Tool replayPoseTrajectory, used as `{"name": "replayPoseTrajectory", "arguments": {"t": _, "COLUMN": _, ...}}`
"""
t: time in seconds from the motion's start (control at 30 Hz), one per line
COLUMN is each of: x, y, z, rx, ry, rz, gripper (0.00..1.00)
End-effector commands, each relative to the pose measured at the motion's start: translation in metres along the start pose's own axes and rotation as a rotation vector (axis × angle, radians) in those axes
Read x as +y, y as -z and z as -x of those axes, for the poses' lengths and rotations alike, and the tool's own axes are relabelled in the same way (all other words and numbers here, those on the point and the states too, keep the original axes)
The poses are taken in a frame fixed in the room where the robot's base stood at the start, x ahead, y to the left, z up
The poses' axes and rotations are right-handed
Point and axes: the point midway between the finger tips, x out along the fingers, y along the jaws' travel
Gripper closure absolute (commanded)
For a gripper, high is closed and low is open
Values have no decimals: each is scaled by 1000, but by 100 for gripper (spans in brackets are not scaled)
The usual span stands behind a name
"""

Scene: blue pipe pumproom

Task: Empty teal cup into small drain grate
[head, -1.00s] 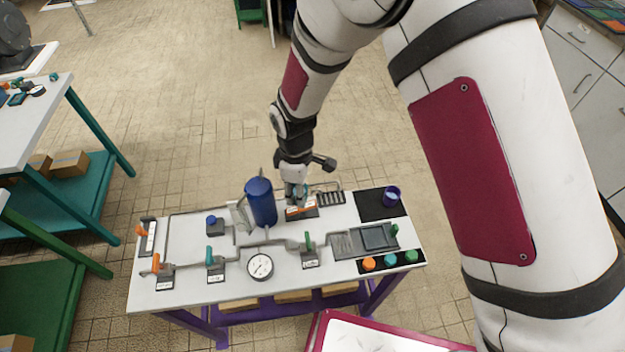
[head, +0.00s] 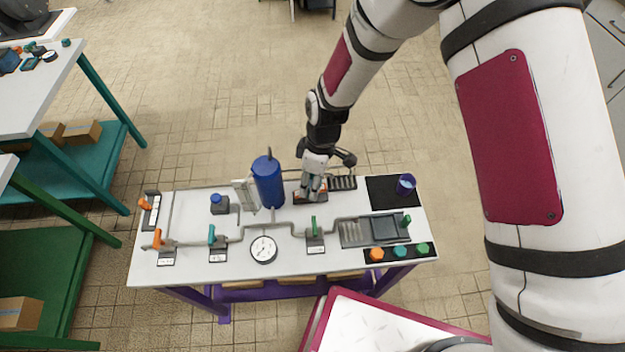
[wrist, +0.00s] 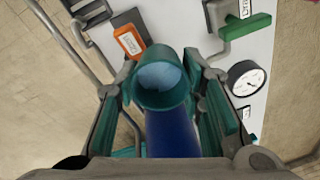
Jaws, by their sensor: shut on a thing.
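The teal cup (wrist: 150,101) is between the fingers of my gripper (wrist: 162,92) in the wrist view. Its round mouth faces the camera and shows pale blue inside; I cannot tell how full it is. My gripper is shut on the cup. In the head view my gripper (head: 312,190) points down over the back middle of the bench, right of a blue cylinder (head: 268,182). A small dark slotted grate (head: 343,183) lies just right of my gripper. A ribbed tray (head: 354,234) sits nearer the front right.
The white bench (head: 200,273) carries grey pipes, valve handles and a round gauge (head: 263,249). Coloured buttons (head: 400,251) line the front right.

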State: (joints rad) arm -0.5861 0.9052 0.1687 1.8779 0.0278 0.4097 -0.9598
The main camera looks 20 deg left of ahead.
Motion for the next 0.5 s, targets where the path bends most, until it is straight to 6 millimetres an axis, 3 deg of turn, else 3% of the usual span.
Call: {"name": "replayPoseTrajectory", "arguments": {"t": 0.5, "x": 10, "y": -6, "z": 3, "rx": 118, "ry": 148, "rz": -3, "gripper": 92}}
